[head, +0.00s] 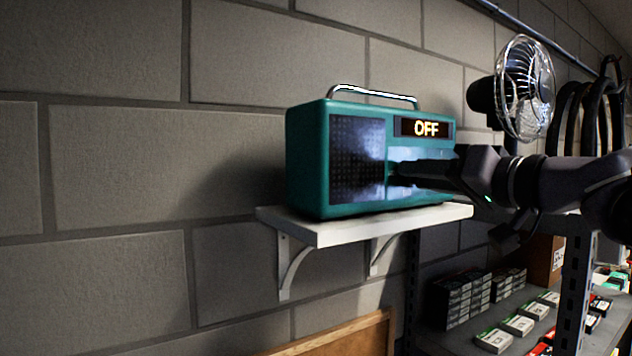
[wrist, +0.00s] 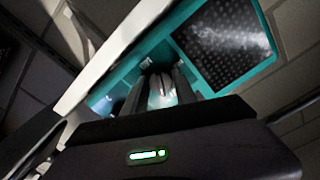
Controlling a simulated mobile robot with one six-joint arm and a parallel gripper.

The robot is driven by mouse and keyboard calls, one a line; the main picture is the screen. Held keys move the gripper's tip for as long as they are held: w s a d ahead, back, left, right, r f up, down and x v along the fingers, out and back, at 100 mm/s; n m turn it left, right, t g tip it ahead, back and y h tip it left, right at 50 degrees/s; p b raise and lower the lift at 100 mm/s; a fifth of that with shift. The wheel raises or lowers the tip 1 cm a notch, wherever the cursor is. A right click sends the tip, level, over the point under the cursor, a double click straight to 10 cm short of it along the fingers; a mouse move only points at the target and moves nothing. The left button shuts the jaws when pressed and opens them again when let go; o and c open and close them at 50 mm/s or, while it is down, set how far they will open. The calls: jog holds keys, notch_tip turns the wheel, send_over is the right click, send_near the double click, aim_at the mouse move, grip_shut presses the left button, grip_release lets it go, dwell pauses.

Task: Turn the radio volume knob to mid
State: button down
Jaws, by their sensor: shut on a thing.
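The teal radio (head: 308,165) stands on a small white wall shelf (head: 335,229). Its display (head: 427,128) reads "OFF". A dark speaker grille (head: 357,158) covers the left of its front. My gripper (head: 398,172) reaches in from the right, its fingertips at the radio's front below the display. In the wrist view my gripper (wrist: 165,85) is shut on the small volume knob (wrist: 162,88), with one finger on each side. The knob is hidden behind my fingers in the head view, and its pointer cannot be made out. The radio shows tilted in the wrist view (wrist: 125,80).
A desk fan (head: 525,88) with a wire cage stands right of the radio, behind my arm. Black tyres (head: 585,115) hang further right. Lower right, a shelf holds stacked small boxes (head: 465,298). The block wall (head: 120,165) left of the radio is bare.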

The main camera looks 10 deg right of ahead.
jog(key=shift+r+m+p, duration=0.2)
jog(key=shift+m+p, duration=3.25)
jog(key=shift+m, duration=3.9)
jog(key=shift+r+m+p, duration=0.2)
jog(key=shift+m+p, duration=3.2)
jog(key=shift+m, duration=3.95)
jog(key=shift+f, duration=0.1)
jog(key=c, duration=1)
grip_release()
